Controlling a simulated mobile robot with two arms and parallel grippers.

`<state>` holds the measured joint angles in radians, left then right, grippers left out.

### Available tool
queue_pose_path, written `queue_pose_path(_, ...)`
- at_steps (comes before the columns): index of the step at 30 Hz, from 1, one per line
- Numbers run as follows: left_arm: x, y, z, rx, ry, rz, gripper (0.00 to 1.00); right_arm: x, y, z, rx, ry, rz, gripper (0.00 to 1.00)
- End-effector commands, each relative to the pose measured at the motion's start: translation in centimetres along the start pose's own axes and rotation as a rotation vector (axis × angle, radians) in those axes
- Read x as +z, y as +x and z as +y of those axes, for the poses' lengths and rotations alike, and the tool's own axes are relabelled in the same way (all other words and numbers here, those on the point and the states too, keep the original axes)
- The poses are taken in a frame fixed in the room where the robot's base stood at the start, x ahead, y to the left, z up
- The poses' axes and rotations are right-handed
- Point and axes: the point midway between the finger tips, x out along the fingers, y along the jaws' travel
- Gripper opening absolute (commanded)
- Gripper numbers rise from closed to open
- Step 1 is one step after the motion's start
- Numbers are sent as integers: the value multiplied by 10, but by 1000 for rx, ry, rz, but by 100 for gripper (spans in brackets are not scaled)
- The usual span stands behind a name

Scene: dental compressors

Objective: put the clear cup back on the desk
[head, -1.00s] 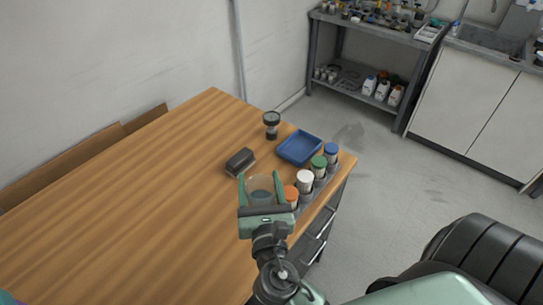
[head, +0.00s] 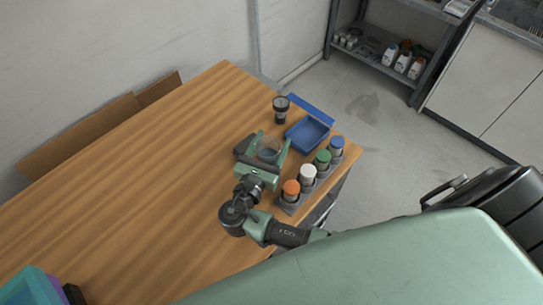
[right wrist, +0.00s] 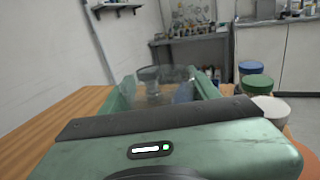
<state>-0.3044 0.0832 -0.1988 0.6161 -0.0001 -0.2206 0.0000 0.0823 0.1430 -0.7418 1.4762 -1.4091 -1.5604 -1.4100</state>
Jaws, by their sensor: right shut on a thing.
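The clear cup (head: 268,152) is between the fingers of my right gripper (head: 268,147), which is shut on it. In the right wrist view the see-through cup (right wrist: 160,92) shows between the two green fingers, beyond the palm. The cup is over the wooden desk (head: 150,165), near its right part. I cannot tell whether its base touches the desk top. My left gripper is not in view.
A blue tray (head: 306,134) and a black flashlight-like object (head: 281,110) stand beyond the gripper. A rack with orange, white (head: 308,174), green and blue-capped jars lines the right edge. A dark block (head: 243,146) is partly hidden left of the gripper. Open desk lies to the left.

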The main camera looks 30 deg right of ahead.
Motion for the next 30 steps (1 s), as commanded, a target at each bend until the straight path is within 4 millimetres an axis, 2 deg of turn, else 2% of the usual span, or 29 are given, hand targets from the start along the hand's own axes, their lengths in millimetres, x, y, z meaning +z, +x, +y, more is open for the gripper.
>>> queue_pose_path(3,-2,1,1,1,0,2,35,-22,0,0,0,0,-1,21)
queue_pose_path(8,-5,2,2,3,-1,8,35,-35,0,0,0,1,-1,21)
queue_pose_path(15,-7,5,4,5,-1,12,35,-67,0,-1,1,0,0,21)
queue_pose_path(28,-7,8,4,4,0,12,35,-76,0,-2,1,2,0,21)
queue_pose_path(29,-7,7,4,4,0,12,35,-75,0,-2,1,2,0,66)
queue_pose_path(30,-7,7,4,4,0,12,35,-74,0,-2,1,2,0,70)
